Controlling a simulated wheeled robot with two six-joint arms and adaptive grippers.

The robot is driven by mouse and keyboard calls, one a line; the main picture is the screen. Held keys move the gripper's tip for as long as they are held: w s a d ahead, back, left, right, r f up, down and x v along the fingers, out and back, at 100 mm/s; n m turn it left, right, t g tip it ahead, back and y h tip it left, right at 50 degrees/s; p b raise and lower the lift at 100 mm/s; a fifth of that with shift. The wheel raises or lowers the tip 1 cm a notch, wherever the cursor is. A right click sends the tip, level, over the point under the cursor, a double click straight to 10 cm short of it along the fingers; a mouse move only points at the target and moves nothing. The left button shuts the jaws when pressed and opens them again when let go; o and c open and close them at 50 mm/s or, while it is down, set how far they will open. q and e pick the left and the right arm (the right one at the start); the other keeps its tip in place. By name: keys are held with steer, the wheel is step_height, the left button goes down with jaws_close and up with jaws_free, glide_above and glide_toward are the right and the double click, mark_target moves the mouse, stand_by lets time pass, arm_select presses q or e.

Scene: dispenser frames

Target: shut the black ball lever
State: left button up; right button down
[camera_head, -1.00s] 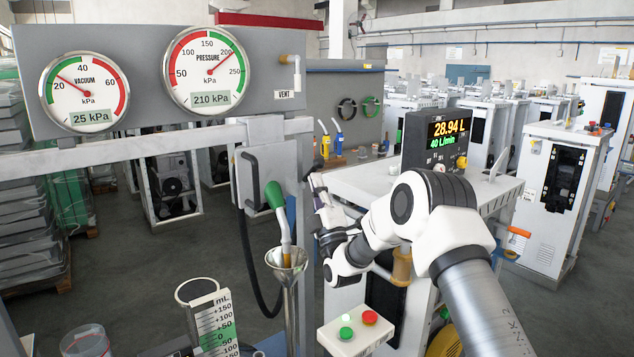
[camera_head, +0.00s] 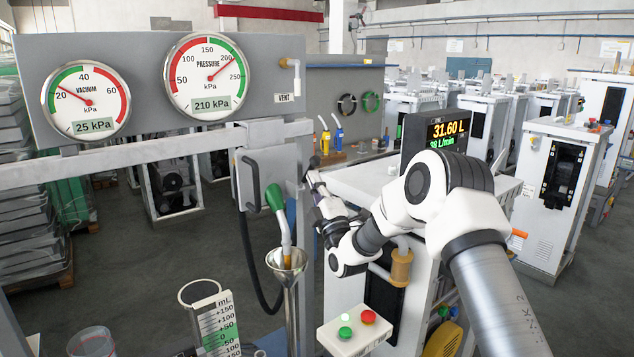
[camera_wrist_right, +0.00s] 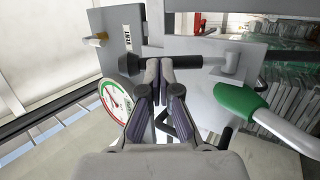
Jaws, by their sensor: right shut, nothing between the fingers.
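The black ball lever (camera_wrist_right: 128,64) shows in the wrist view as a dark ball at the left end of a dark, roughly level rod, which runs right to a grey mount (camera_wrist_right: 232,62). My right gripper (camera_wrist_right: 160,66) is shut and empty, its fingertips overlapping the rod just right of the ball; I cannot tell whether they touch. In the head view the ball (camera_head: 314,162) appears small, just above the fingertips of my right gripper (camera_head: 312,178), and most of the rod is hidden behind the grey box. My left gripper is out of view.
A green-handled nozzle (camera_head: 276,200) stands in a metal funnel (camera_head: 288,262) left of my arm. The meter display (camera_head: 447,130) reads 31.60 L. A button box (camera_head: 354,330) is below my arm. A gauge panel (camera_head: 150,90) is at the upper left.

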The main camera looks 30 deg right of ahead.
steer(key=shift+w+r+n+g+y+p, duration=0.2)
steer(key=shift+r+g+p, duration=0.1)
steer(key=shift+r+p, duration=0.2)
steer(key=shift+w+r+n+g+y+p, duration=0.15)
steer(key=shift+r+g+p, duration=0.15)
steer(key=shift+r+p, duration=0.15)
steer(key=shift+w+r+g, duration=0.2)
steer(key=shift+g, duration=0.3)
steer(key=shift+w+a, duration=0.1)
steer(key=shift+w, duration=0.1)
steer(key=shift+a+b+x, duration=0.25)
steer(key=shift+b+x, duration=0.65)
steer(key=shift+x, duration=0.2)
steer(key=shift+w+r+b, duration=0.25)
steer(key=shift+w+b, duration=0.1)
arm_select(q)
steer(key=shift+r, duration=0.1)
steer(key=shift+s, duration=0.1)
arm_select(e)
steer(key=shift+r, duration=0.2)
steer(key=shift+f, duration=0.1)
